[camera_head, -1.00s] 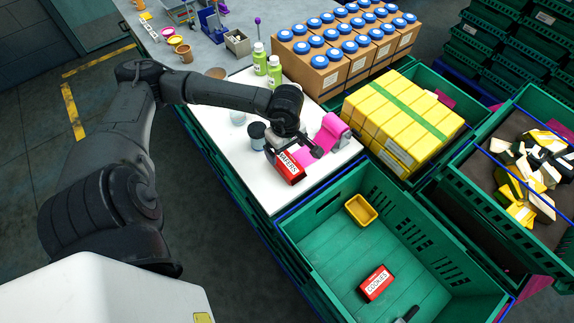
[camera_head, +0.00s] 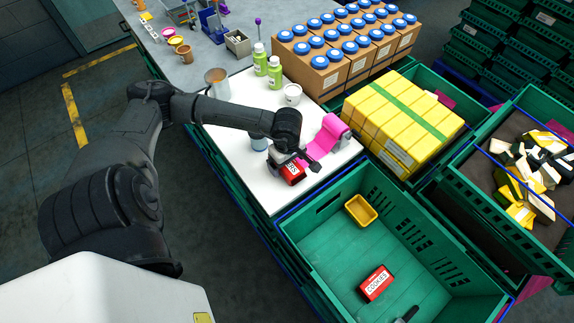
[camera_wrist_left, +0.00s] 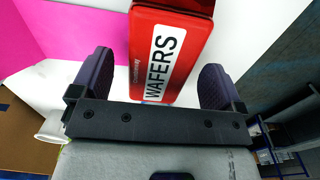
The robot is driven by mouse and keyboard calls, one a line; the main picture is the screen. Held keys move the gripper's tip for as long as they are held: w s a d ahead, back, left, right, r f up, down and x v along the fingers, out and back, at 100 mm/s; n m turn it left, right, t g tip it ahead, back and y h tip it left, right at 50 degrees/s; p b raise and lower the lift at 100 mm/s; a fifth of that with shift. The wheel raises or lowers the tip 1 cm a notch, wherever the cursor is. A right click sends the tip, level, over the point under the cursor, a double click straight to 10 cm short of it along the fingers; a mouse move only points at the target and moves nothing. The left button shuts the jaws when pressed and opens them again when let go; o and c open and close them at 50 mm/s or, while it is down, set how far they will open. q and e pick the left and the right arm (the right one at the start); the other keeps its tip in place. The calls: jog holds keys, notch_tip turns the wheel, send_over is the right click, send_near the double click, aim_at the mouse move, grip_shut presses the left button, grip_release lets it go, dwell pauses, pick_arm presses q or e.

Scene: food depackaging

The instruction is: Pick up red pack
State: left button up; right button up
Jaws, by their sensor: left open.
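A red pack labelled WAFERS (camera_head: 293,174) is on the white tabletop near the front corner, partly hidden by my left gripper in the head view. In the left wrist view the same red pack (camera_wrist_left: 160,55) lies between the two fingers, with white gaps on both sides. My left gripper (camera_head: 286,162) is open, with its fingers on either side of the pack and not closed on it. A second red pack, labelled COOKIES (camera_head: 376,283), lies on the floor of the green crate (camera_head: 322,262).
A pink sheet on a roll (camera_head: 327,138) lies right beside the wafers pack. Green bottles (camera_head: 274,72), a white cup (camera_head: 292,94) and boxes with blue lids (camera_head: 330,75) stand behind. A yellow tray (camera_head: 361,210) is in the green crate. Yellow packs (camera_head: 400,125) fill another crate.

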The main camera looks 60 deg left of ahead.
pick_arm(q)
jog(key=shift+c, duration=0.2)
jog(key=c, duration=1.1)
jog(key=shift+r, duration=0.1)
